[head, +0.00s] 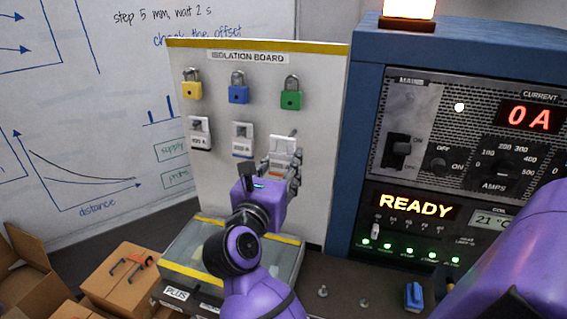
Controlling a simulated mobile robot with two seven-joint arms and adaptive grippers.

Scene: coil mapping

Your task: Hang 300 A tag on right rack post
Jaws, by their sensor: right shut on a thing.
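My right gripper (287,158) is in front of the isolation board (322,150), below the green padlock. It is shut on a small pale tag (283,143), mostly hidden by the fingers, so its label cannot be read. Two other white tags hang on the board to the left: one (200,133) below the yellow padlock and one (242,140) below the blue padlock. The right post is hidden behind my gripper, and I cannot tell whether the held tag touches it. My left gripper is not in view.
Yellow (191,88), blue (238,93) and green (291,98) padlocks hang on the board. A grey box (190,262) with yellow stripes stands at its foot. A blue power cabinet (362,110) reading 0 A and READY stands close on the right. Cardboard boxes (118,275) sit lower left.

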